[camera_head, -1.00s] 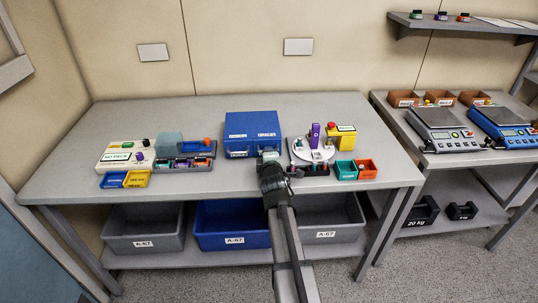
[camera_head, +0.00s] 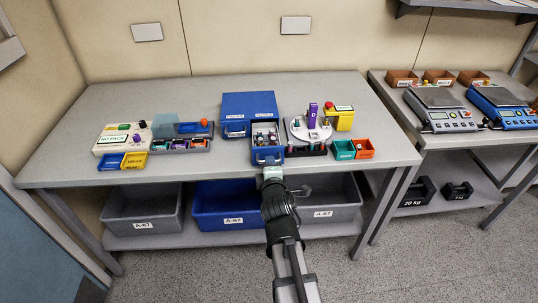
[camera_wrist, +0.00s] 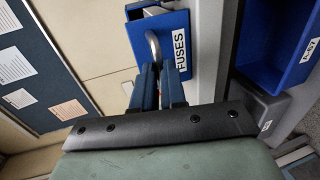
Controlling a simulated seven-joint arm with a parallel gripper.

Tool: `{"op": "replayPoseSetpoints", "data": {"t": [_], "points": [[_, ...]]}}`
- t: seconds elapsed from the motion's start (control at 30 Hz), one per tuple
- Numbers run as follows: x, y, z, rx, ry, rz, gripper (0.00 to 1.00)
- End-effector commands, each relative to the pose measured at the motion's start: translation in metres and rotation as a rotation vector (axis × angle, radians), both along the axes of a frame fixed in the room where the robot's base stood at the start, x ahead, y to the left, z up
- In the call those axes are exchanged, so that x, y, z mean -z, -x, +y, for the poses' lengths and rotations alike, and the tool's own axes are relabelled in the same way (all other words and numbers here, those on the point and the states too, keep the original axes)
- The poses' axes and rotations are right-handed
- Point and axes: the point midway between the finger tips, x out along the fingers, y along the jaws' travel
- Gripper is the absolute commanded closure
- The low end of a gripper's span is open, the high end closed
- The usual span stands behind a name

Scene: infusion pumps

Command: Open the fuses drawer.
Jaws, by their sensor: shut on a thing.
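The blue drawer cabinet (camera_head: 248,106) stands at the back middle of the table. Its right-hand drawer (camera_head: 267,155) is pulled well out toward me and holds several small parts. In the wrist view the drawer front (camera_wrist: 178,50) carries the label FUSES and a metal loop handle (camera_wrist: 153,48). My gripper (camera_head: 272,172) is at the drawer front; in the wrist view its fingers (camera_wrist: 160,88) are closed on the handle. The cabinet's left drawer (camera_head: 235,131) is shut, with its handle showing.
To the right stand a round white carousel (camera_head: 310,130) and green (camera_head: 343,149) and orange (camera_head: 364,148) bins. To the left are a white NO PACK device (camera_head: 122,138) and a grey tray (camera_head: 183,145). Large bins (camera_head: 230,213) sit on the shelf below.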

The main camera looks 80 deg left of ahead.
Motion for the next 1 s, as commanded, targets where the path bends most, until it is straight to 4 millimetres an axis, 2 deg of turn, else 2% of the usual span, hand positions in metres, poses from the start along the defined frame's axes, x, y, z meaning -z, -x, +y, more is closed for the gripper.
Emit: {"op": "replayPoseSetpoints", "data": {"t": [0.2, 0.23, 0.5, 0.77, 1.0], "points": [[0.0, 0.001, 0.002, -0.001, -0.002, 0.0, 1.0], [0.0, 0.001, 0.002, -0.001, -0.002, 0.0, 0.87], [0.0, 0.0, 0.002, -0.001, -0.001, 0.0, 0.63], [0.0, 0.0, 0.001, -0.001, -0.001, 0.0, 0.63], [-0.004, 0.0, -0.017, -0.001, -0.001, 0.0, 0.63]]}}
